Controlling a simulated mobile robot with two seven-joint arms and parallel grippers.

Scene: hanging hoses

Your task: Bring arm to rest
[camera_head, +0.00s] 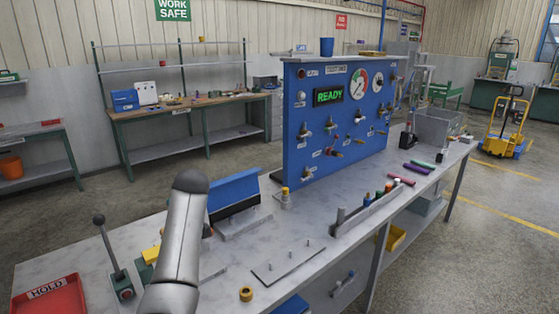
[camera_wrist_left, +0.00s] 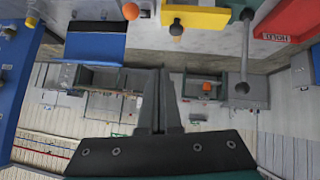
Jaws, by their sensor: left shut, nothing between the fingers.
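My left arm (camera_head: 182,240) rises from the bottom of the head view, over the left part of the grey workbench (camera_head: 245,265). Its gripper cannot be made out in the head view. In the left wrist view my left gripper (camera_wrist_left: 158,75) has its fingers together with nothing between them. That view is upside down, with the bench along the top edge. The fingers look clear of the bench objects. My right gripper is in neither view.
Around the arm are a lever (camera_head: 113,260), a red HOLD tray (camera_head: 50,299) and a blue tilted panel (camera_head: 234,189). A blue test board (camera_head: 300,145) reading READY stands behind. A pegged plate (camera_head: 287,262) and a yellow ring (camera_head: 246,294) lie right of the arm.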

